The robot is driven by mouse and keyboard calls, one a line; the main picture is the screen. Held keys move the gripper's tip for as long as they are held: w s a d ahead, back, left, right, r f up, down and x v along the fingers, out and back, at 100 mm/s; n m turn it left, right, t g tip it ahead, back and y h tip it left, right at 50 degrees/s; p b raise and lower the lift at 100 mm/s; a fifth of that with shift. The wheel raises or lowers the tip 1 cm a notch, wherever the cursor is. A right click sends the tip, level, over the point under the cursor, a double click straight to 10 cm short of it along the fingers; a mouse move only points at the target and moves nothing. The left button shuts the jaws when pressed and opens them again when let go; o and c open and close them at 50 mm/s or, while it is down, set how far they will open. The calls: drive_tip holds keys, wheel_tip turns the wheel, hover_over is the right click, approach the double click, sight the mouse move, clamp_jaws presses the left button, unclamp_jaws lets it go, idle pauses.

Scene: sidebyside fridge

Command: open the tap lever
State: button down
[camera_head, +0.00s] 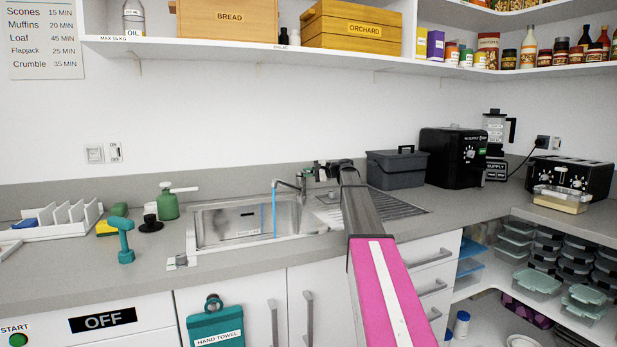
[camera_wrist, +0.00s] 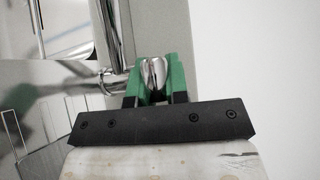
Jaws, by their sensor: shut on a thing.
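The chrome tap (camera_head: 290,185) stands at the right end of the steel sink, and a blue stream of water (camera_head: 274,212) runs from its spout into the basin. My gripper (camera_head: 319,172) is at the tap's top right, reached by my arm from the front. In the wrist view its green fingers (camera_wrist: 154,84) are shut on the shiny metal tap lever (camera_wrist: 153,70), with one finger on each side. In the head view the lever is mostly hidden by my gripper.
The sink (camera_head: 247,224) has a ribbed drainer on its right. A dark grey lidded box (camera_head: 396,170) stands close behind my gripper's right side. A green soap dispenser (camera_head: 168,204) and a teal tool (camera_head: 123,237) stand left of the sink. A shelf (camera_head: 260,51) runs above.

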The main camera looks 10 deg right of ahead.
drive_tip(key=shift+w+a+r+m+g+h, duration=0.1)
drive_tip(key=shift+w+r+m+g+h, duration=0.3)
drive_tip(key=shift+r, duration=0.2)
drive_tip(key=shift+w+a+r+m+g+h, duration=0.15)
drive_tip(key=shift+r+m+g+h, duration=0.1)
drive_tip(key=shift+r+m+g, duration=0.25)
drive_tip(key=shift+w+d+r+m+g+h, duration=0.1)
drive_tip(key=shift+w+r+m+g+h, duration=0.25)
drive_tip(key=shift+r, duration=0.3)
drive_tip(key=shift+s, duration=0.1)
drive_tip(key=c, duration=1.1)
unclamp_jaws()
drive_tip(key=v, duration=1)
drive_tip(key=shift+d+r, duration=0.2)
drive_tip(key=shift+d, duration=0.15)
